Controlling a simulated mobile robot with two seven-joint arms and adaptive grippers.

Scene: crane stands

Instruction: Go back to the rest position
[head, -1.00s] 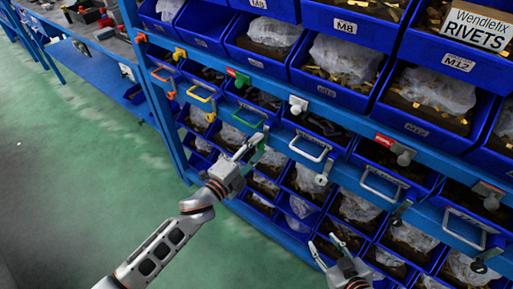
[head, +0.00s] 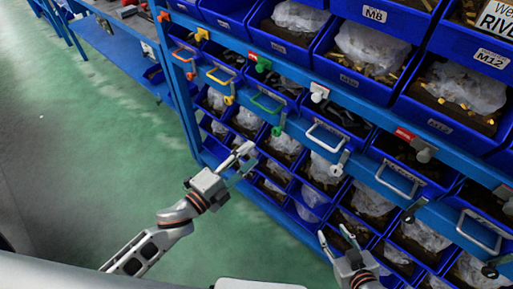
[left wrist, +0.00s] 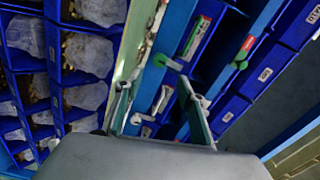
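My left gripper (head: 246,160) is in front of the lower bins, below and to the left of the green handle (head: 267,103). Its two fingers are apart with nothing between them. In the left wrist view the left gripper's fingers (left wrist: 155,95) also stand apart and empty, with the rack behind them. My right gripper (head: 334,238) is at the lower middle of the head view, in front of the bottom bins. Its fingers are spread and empty.
A blue rack (head: 300,72) of bins with screws and plastic bags fills the right side. Handles hang along its rail: orange (head: 184,55), yellow (head: 220,75), white (head: 326,135) and grey (head: 398,179). Green floor (head: 90,150) is clear at left; a blue bench (head: 120,45) stands beyond.

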